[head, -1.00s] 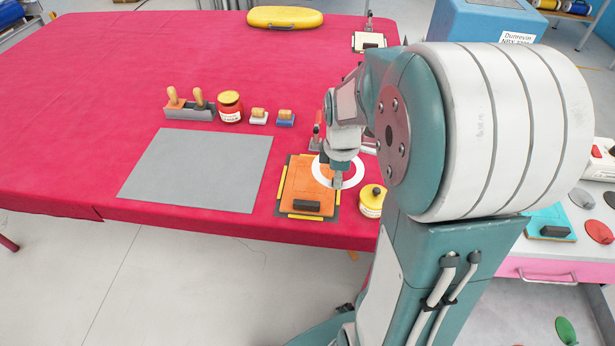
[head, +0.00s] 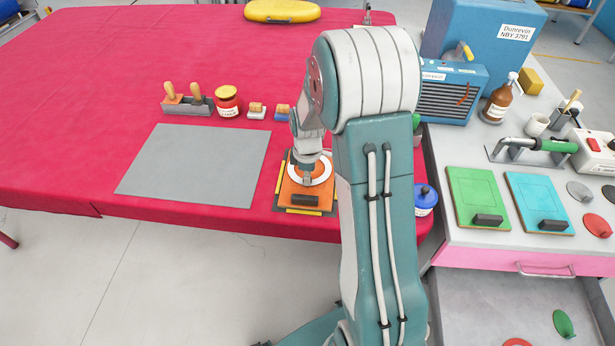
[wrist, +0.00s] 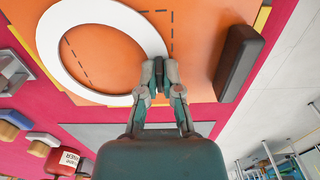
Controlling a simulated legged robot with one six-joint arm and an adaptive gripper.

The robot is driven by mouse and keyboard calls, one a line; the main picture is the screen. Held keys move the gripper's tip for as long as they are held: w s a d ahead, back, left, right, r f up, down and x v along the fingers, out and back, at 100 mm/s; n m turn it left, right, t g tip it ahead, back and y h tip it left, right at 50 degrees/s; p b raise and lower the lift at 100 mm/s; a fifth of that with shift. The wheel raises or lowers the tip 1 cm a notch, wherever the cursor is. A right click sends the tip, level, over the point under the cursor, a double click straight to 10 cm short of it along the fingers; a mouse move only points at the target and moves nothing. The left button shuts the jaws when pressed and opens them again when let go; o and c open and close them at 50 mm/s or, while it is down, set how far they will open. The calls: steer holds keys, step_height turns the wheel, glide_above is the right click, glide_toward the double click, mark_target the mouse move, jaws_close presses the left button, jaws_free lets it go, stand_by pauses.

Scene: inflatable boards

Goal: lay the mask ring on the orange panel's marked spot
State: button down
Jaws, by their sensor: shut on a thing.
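The orange panel (head: 285,196) lies on the red table, its surface also filling much of the wrist view (wrist: 198,28). The white mask ring (head: 326,170) is over the panel; in the wrist view the ring (wrist: 58,75) is held by its rim. My gripper (wrist: 160,70) is shut on that rim, and in the head view my gripper (head: 307,181) is above the panel. Dashed marking lines (wrist: 172,44) show inside the ring's opening and beyond its right side, so ring and marking look offset. I cannot tell whether the ring touches the panel.
A dark block (head: 304,200) sits on the panel's near edge, close to my gripper. A grey mat (head: 195,165) lies to the left. A red jar (head: 228,102) and stamps (head: 257,111) stand behind. A blue-lidded jar (head: 426,200) stands right of my arm.

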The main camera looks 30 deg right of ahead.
steer(key=shift+f, duration=0.1)
steer(key=c, duration=0.8)
jaws_free()
step_height(320, 180, up, 12)
steer(key=s+a+r+m+t, duration=0.2)
steer(key=s+a+r+m, duration=0.35)
steer(key=s+r, duration=0.35)
steer(key=s+a+r+m+t, duration=0.1)
steer(key=s+a+r+m, duration=0.1)
steer(key=s, duration=0.4)
steer(key=s+a+r+m+t, duration=0.2)
steer(key=s+a+m, duration=0.1)
steer(key=s, duration=0.3)
steer(key=shift+s+a+m+t, duration=0.15)
steer(key=shift+a+m+t, duration=0.2)
steer(key=shift+a, duration=0.2)
